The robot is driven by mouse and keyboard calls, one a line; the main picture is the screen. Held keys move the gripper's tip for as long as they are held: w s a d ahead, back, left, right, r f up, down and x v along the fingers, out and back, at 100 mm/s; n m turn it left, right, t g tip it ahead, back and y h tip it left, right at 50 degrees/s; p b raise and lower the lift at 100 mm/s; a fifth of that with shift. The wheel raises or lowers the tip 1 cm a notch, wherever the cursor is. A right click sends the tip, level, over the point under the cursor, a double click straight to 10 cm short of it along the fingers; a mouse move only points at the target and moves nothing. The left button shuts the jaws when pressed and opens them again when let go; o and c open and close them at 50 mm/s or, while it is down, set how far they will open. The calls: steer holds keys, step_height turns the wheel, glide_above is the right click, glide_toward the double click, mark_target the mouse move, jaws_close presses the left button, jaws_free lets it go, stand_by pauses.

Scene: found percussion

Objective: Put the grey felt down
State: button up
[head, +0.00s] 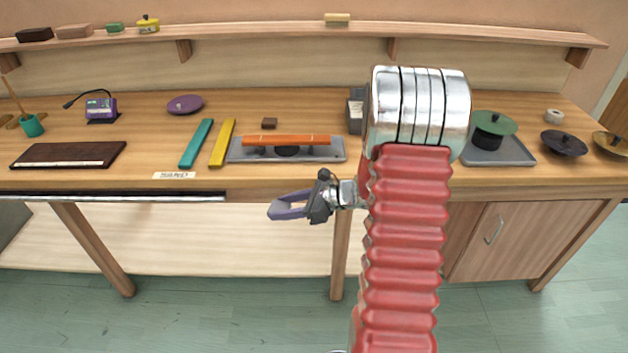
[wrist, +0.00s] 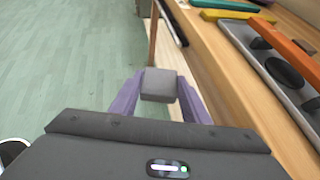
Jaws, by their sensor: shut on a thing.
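My gripper (head: 276,208) has purple fingers and is in front of the bench's front edge, pointing left, a little below the top. In the wrist view its fingers are shut on a small grey felt block (wrist: 159,84). The felt is held at the fingertips, over the floor and clear of the bench. In the head view the felt is hard to tell apart from the fingers.
The wooden bench (head: 330,180) carries a grey tray (head: 238,152) with an orange bar (head: 286,140) across it. Left of it lie yellow (head: 222,143) and teal (head: 196,143) bars. A small brown block (head: 269,123) stands behind. Another tray (head: 512,154) holds a green lid (head: 495,123).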

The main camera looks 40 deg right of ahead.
steer(key=s+a+f+n+g+y, duration=0.1)
steer(key=a+f+n+g+y, duration=0.1)
steer(key=a+f, duration=1)
steer(key=a+n, duration=0.1)
steer(key=a, duration=0.3)
steer(key=shift+s+a+f+g, duration=0.15)
steer(key=shift+s+a+g, duration=0.1)
steer(key=shift+s+g, duration=0.1)
